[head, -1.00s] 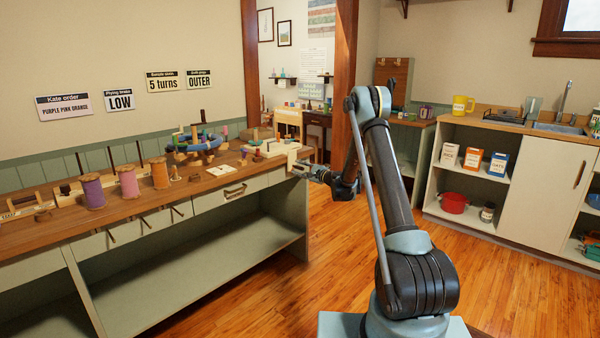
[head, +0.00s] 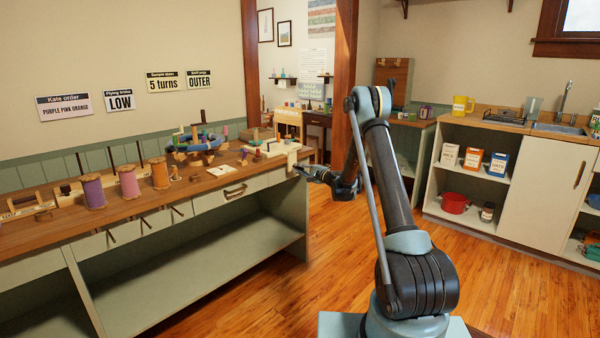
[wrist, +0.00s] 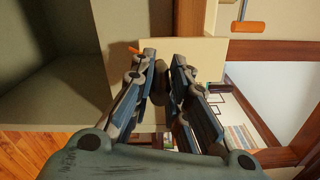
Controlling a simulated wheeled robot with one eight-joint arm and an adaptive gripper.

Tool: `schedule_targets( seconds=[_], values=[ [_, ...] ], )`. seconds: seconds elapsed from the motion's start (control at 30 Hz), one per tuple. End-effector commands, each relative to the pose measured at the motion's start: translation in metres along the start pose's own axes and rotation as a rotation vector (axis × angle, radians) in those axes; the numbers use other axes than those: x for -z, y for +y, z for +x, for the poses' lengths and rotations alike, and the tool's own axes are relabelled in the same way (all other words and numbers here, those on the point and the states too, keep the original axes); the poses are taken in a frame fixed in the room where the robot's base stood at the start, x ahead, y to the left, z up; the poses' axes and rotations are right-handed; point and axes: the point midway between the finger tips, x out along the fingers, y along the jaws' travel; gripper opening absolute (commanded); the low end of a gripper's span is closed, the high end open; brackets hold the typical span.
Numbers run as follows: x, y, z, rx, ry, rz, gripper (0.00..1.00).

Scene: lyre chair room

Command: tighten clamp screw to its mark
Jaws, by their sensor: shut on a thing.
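My gripper (head: 303,171) is at the right front corner of the long workbench, beside a cream block (head: 293,160) that hangs over the bench's edge. In the wrist view my gripper (wrist: 165,68) has its two blue-padded fingers closed around a small dark piece (wrist: 165,88), which I take to be the clamp screw's head or handle. The fingers hide most of it. The cream board (wrist: 208,58) lies just beyond the fingertips. A small orange piece (wrist: 134,50) shows left of the fingers. I cannot make out the screw's mark.
The workbench (head: 130,213) carries purple, pink and orange spools (head: 127,182) and a round rack (head: 197,148) of coloured pieces. A thicker orange-handled rod (wrist: 250,27) shows upper right in the wrist view. Open wooden floor lies right of the bench, before the sink counter (head: 535,175).

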Motion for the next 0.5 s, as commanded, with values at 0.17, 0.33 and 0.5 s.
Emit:
schedule_targets(
  seconds=[0.17,0.33,0.5],
  values=[
    [0.0013,0.0012,-0.0007,-0.002,0.002,-0.004,0.00],
    [0.0014,0.0011,-0.0008,-0.002,0.003,-0.003,0.35],
    [0.0009,0.0007,-0.0006,-0.001,0.002,-0.001,0.37]
  ],
)
